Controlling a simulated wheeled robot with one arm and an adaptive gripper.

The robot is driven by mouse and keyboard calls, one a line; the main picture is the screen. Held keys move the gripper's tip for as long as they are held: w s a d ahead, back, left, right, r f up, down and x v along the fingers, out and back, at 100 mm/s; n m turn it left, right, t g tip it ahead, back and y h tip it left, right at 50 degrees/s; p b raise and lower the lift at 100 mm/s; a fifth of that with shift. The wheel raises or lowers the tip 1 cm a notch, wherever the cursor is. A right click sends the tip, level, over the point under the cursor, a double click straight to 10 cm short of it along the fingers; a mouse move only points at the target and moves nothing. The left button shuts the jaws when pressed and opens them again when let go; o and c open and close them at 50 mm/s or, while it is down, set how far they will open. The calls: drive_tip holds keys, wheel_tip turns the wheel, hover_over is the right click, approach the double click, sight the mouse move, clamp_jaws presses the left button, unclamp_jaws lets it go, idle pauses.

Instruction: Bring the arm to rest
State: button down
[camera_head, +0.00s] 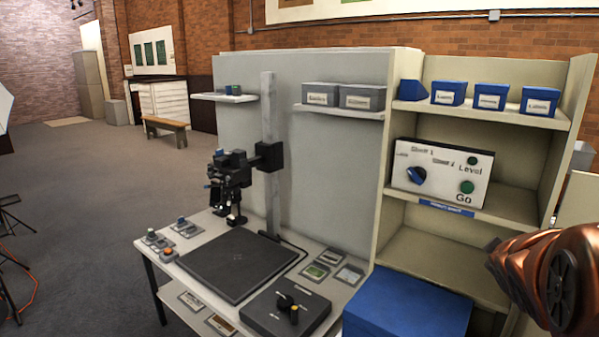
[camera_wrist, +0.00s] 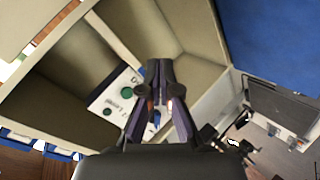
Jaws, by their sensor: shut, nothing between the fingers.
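My gripper (camera_wrist: 160,88) shows in the wrist view with its two fingers closed together and nothing between them. It hangs in front of the cream shelf unit (camera_wrist: 188,25), apart from the shelves as far as I can tell. Part of my copper-coloured arm shows at the right edge of the head view; the gripper itself is outside that view. The white control panel (camera_head: 441,172) with a blue knob and green buttons stands on the middle shelf. In the wrist view the panel (camera_wrist: 106,105) is partly hidden behind the fingers.
Several small blue boxes (camera_head: 490,96) stand on the top shelf. A large blue box (camera_head: 408,304) stands before the shelf unit. A table (camera_head: 205,228) with a black copy stand (camera_head: 238,262) is to the left. Open grey floor (camera_head: 75,185) lies farther left.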

drive_tip(key=s+a+f+m+g+y+p, duration=0.1)
drive_tip(key=s+a+f+g+y, duration=0.1)
drive_tip(key=s+a, duration=0.6)
drive_tip(key=s+a+f+m+g+y+p, duration=0.1)
drive_tip(key=s+a+f+m+g+y, duration=0.1)
drive_tip(key=s+a+f+g, duration=0.3)
drive_tip(key=s+a+f+m+g+y+p, duration=0.1)
drive_tip(key=s+a+f+g+y, duration=0.1)
drive_tip(key=s+a, duration=1)
drive_tip(key=s+f+g, duration=0.1)
drive_tip(key=s+g, duration=0.1)
drive_tip(key=s, duration=0.1)
drive_tip(key=shift+s+f+m, duration=0.15)
drive_tip(key=shift+s+m, duration=0.15)
drive_tip(key=shift+s, duration=0.05)
idle(2.7)
